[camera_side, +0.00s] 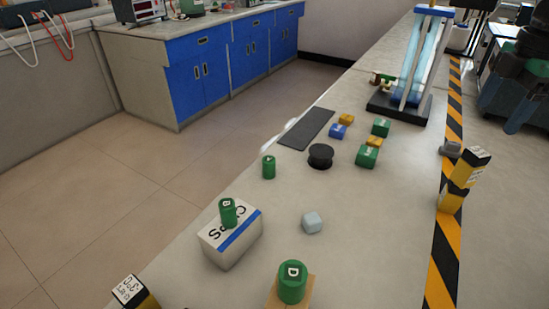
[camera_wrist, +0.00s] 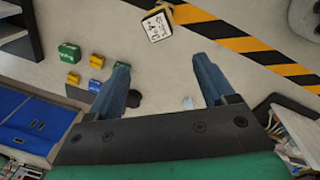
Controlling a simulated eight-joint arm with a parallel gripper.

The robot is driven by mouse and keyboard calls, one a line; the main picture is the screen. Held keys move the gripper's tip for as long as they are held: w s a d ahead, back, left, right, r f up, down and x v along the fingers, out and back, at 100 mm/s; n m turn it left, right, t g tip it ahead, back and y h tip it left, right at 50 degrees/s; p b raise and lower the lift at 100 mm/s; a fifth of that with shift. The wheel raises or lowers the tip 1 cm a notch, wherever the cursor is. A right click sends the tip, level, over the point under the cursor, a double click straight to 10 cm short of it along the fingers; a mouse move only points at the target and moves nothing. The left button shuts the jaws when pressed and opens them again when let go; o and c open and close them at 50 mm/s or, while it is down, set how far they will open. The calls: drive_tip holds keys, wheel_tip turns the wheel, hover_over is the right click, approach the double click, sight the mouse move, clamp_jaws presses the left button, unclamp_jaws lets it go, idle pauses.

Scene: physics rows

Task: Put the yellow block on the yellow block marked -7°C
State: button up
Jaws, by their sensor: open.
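At the right of the side view, a yellow block with black and white faces (camera_side: 472,164) appears to rest on another yellow block (camera_side: 452,199), somewhat offset. In the wrist view, a yellow-edged block with a white printed top (camera_wrist: 157,27) lies beyond my fingertips; its marking is too small to read. Two small yellow blocks lie among the green and blue ones, one (camera_side: 346,119) behind the other (camera_side: 370,142). Another yellow-and-black block with a white label (camera_side: 130,290) is cut off at the lower left. My gripper (camera_wrist: 160,70) is open, with nothing gripped between its fingers.
Small green (camera_side: 367,156) and blue (camera_side: 338,131) blocks stand near a black disc (camera_side: 320,156). A white box (camera_side: 232,239) carries a green cylinder (camera_side: 228,212). A pale cube (camera_side: 312,222) stands alone, with clear table around it. A tall blue rack (camera_side: 412,65) stands behind.

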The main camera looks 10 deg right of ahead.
drive_tip(key=s+a+f+m+t, duration=0.5)
drive_tip(key=a+f+m+t, duration=0.1)
drive_tip(key=m, duration=0.9)
drive_tip(key=shift+s+a+f, duration=0.2)
drive_tip(key=shift+a+f, duration=0.55)
drive_tip(key=shift+a, duration=0.4)
